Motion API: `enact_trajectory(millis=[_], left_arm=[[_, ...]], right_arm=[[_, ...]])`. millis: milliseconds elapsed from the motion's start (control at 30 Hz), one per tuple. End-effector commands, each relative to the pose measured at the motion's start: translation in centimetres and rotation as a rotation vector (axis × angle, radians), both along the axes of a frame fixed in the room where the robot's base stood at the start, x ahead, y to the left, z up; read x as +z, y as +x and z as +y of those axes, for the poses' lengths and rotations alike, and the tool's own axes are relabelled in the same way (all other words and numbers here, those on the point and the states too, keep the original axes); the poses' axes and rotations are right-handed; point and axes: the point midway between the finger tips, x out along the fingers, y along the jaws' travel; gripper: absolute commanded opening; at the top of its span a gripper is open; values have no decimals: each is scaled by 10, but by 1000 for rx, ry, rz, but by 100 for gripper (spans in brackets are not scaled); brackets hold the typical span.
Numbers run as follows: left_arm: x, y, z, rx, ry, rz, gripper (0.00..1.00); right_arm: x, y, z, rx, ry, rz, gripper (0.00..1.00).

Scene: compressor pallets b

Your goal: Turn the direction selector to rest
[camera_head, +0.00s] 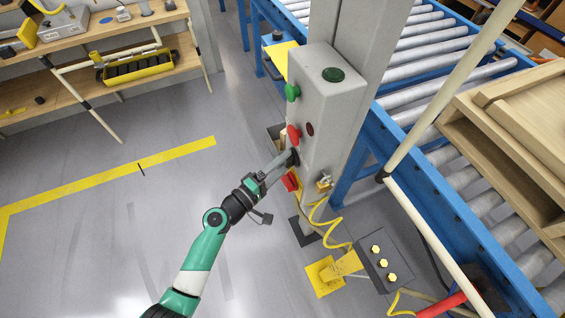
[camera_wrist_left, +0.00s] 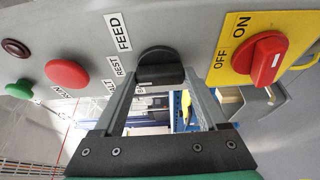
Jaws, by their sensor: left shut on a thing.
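The direction selector is a black knob (camera_wrist_left: 160,66) on the grey control box (camera_head: 325,95). In the wrist view, labels reading FEED and REST stand to its left, with a further label partly hidden below. My left gripper (camera_head: 288,161) reaches the lower part of the box front from below left. In the wrist view, its two fingers (camera_wrist_left: 160,78) are shut on the knob, one on each side. Which label the knob points to cannot be told, as the fingers cover part of it. My right gripper is in neither view.
A red OFF/ON switch (camera_wrist_left: 265,58) on a yellow plate sits close right of the knob in the wrist view. Red (camera_wrist_left: 67,74) and green (camera_wrist_left: 19,89) buttons lie left. A blue-framed roller conveyor (camera_head: 410,105) stands behind the box; open floor (camera_head: 110,235) lies left.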

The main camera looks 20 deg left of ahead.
Motion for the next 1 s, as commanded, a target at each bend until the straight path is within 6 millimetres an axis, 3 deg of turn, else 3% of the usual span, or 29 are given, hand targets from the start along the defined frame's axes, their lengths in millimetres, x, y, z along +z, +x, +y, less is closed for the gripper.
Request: enact_trajectory(millis=[67,100,200,567,1000], left_arm=[[0,0,0,0,-1,0,19],[0,0,0,0,-1,0,82],[0,0,0,0,0,0,100],[1,-9,4,0,0,0,100],[0,-97,35,3,-2,2,100]], right_arm=[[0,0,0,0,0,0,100],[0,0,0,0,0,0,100],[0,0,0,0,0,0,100],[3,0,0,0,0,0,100],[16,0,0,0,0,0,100]])
